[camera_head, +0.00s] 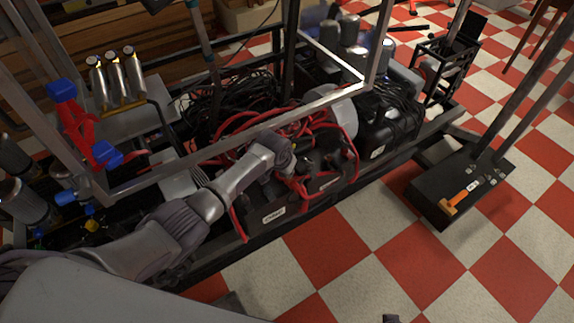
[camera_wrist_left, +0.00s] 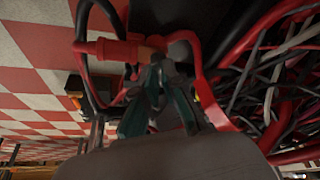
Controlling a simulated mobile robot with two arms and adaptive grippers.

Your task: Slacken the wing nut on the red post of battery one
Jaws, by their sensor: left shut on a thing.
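My left arm reaches over a row of black batteries (camera_head: 275,213) with white labels, which I cannot read. My left gripper (camera_wrist_left: 156,88) is at the red cables on top of them, and its fingertips are hard to make out in the head view. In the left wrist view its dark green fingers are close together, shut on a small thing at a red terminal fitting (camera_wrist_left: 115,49). This appears to be the wing nut, mostly hidden between the fingers. The red post is hidden too.
A metal frame (camera_head: 245,125) crosses above the batteries. Loose red cables (camera_head: 325,122) and black cables (camera_head: 240,93) crowd the area. A black base (camera_head: 435,198) with an orange-handled tool (camera_head: 459,196) stands at the right. The checkered floor (camera_head: 400,240) in front is mostly clear.

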